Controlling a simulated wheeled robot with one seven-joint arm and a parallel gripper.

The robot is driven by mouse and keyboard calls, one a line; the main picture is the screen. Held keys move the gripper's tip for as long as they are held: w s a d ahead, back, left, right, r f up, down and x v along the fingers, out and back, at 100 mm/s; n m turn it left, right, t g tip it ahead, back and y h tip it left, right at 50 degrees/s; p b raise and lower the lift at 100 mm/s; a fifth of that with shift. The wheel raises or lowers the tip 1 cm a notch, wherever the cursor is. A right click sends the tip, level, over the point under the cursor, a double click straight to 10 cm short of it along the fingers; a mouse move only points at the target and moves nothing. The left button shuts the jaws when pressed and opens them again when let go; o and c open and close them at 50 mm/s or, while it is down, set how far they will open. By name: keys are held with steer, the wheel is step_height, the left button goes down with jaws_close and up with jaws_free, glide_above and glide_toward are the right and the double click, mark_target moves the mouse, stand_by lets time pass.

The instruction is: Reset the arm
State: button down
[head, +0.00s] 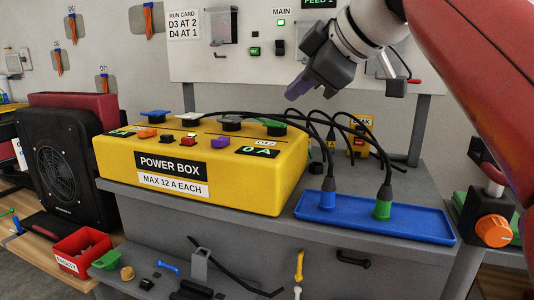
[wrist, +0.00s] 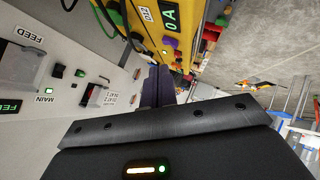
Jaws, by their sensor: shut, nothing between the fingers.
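In the wrist view the shut fingers (wrist: 158,86) point toward the power box, which is at the top. The power box (head: 225,180) stands on a grey bench and reads "MAX 12 A EACH", with a display showing "0 A". My red arm reaches in from the upper right.
A blue tray (head: 345,226) holds a blue plug (head: 328,199) and a green plug (head: 382,208), with black cables arching up behind. A wall panel (head: 240,65) with switches stands behind. A black fan unit (head: 62,155) and a red bin (head: 82,252) are at left.

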steer(key=s+d+f+m+g+h, duration=0.1)
steer(key=s+f+m, duration=0.4)
steer(key=f, duration=0.7)
steer(key=s+d+f+m+h, duration=0.3)
steer(key=s+d+f+m, duration=0.2)
steer(key=f, duration=0.7)
steer(key=s+d+f+m+g+h, duration=0.1)
steer(key=s+d+f+m, duration=0.3)
steer(key=f, duration=0.8)
steer(key=s+m+h, duration=0.1)
steer(key=s+m, duration=0.1)
steer(key=s, duration=0.1)
steer(key=shift+d+f+g+h+p, duration=0.15)
steer(key=shift+f+g+h+p, duration=0.15)
steer(key=shift+f, duration=0.1)
